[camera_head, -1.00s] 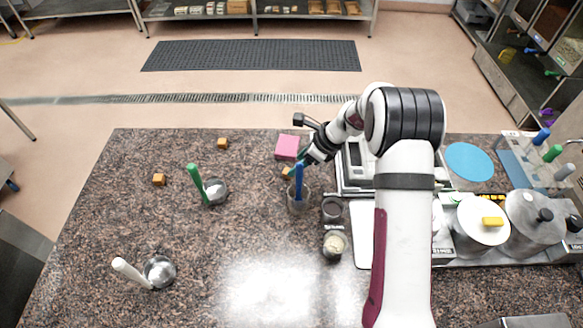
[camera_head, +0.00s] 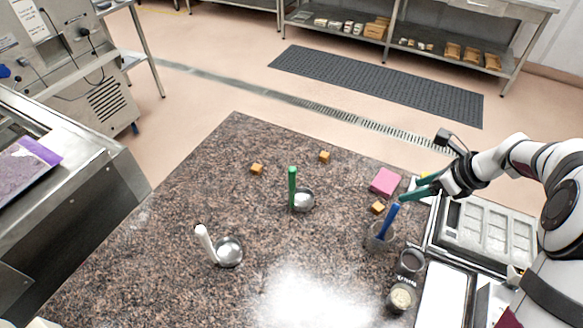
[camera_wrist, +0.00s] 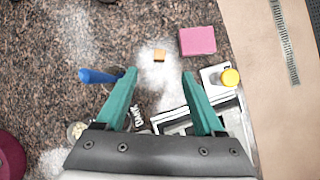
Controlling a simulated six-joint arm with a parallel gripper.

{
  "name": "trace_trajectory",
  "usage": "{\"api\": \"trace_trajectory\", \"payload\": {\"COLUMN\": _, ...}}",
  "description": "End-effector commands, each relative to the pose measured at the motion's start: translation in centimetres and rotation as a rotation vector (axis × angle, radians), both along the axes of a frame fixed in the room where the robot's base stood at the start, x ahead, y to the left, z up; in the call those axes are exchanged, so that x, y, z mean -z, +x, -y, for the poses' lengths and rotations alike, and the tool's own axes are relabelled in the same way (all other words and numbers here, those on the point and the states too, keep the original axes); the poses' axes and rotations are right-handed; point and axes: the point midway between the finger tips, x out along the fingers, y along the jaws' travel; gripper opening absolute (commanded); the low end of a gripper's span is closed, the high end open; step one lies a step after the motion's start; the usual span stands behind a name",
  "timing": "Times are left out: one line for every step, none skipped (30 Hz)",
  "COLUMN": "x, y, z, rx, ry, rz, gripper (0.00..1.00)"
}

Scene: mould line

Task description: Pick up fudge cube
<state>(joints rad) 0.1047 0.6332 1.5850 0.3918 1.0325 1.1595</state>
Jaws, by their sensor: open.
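Three small orange-brown fudge cubes lie apart on the speckled stone counter. The nearest to my gripper is the right-hand fudge cube (camera_head: 378,208), between the pink block and the cup with the blue handle. The others are a far cube (camera_head: 325,157) and a left cube (camera_head: 257,169). My gripper (camera_head: 412,190) has green fingers spread apart, with nothing between them, above and to the right of the right-hand cube. In the wrist view a fudge cube (camera_wrist: 159,54) shows just beyond the open fingertips (camera_wrist: 160,74), roughly centred between them.
A pink block (camera_head: 385,182) lies just behind the right-hand cube. A clear cup (camera_head: 381,238) with a blue-handled tool (camera_head: 389,220) stands in front of it. A mould tray (camera_head: 485,238) is at right.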

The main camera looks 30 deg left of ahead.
Motion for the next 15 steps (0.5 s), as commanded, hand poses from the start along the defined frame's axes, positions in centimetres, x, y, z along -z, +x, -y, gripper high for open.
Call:
{"api": "trace_trajectory", "payload": {"x": -3.1, "y": 0.2, "z": 0.0, "rx": 0.000, "ry": -0.001, "rz": 0.015, "gripper": 0.70}}
{"api": "trace_trajectory", "payload": {"x": -5.2, "y": 0.3, "z": 0.0, "rx": 0.000, "ry": -0.002, "rz": 0.018, "gripper": 0.70}}
{"api": "trace_trajectory", "payload": {"x": -8.3, "y": 0.3, "z": 0.0, "rx": 0.001, "ry": -0.002, "rz": 0.018, "gripper": 0.70}}
{"api": "trace_trajectory", "payload": {"x": -7.5, "y": -0.3, "z": -1.4, "rx": -0.066, "ry": -0.054, "rz": 0.003, "gripper": 0.70}}
{"api": "trace_trajectory", "payload": {"x": -6.3, "y": -0.8, "z": -2.9, "rx": -0.149, "ry": -0.127, "rz": 0.002, "gripper": 0.70}}
{"api": "trace_trajectory", "payload": {"x": -5.2, "y": -1.3, "z": -4.5, "rx": -0.251, "ry": -0.217, "rz": 0.012, "gripper": 0.70}}
{"api": "trace_trajectory", "payload": {"x": -4.6, "y": -1.6, "z": -5.6, "rx": -0.326, "ry": -0.284, "rz": 0.025, "gripper": 0.70}}
{"api": "trace_trajectory", "payload": {"x": -4.1, "y": -1.8, "z": -6.7, "rx": -0.402, "ry": -0.351, "rz": 0.044, "gripper": 0.70}}
{"api": "trace_trajectory", "payload": {"x": -3.5, "y": -2.1, "z": -8.2, "rx": -0.503, "ry": -0.438, "rz": 0.073, "gripper": 0.70}}
{"api": "trace_trajectory", "payload": {"x": -3.2, "y": -2.2, "z": -9.4, "rx": -0.582, "ry": -0.505, "rz": 0.101, "gripper": 0.70}}
{"api": "trace_trajectory", "payload": {"x": -3.0, "y": -2.3, "z": -10.7, "rx": -0.660, "ry": -0.570, "rz": 0.134, "gripper": 0.70}}
{"api": "trace_trajectory", "payload": {"x": -2.8, "y": -2.4, "z": -12.5, "rx": -0.766, "ry": -0.655, "rz": 0.183, "gripper": 0.70}}
{"api": "trace_trajectory", "payload": {"x": -2.8, "y": -2.5, "z": -14.0, "rx": -0.845, "ry": -0.719, "rz": 0.226, "gripper": 0.70}}
{"api": "trace_trajectory", "payload": {"x": -2.9, "y": -2.5, "z": -15.6, "rx": -0.924, "ry": -0.780, "rz": 0.273, "gripper": 0.70}}
{"api": "trace_trajectory", "payload": {"x": -3.1, "y": -2.7, "z": -18.1, "rx": -1.031, "ry": -0.861, "rz": 0.346, "gripper": 0.70}}
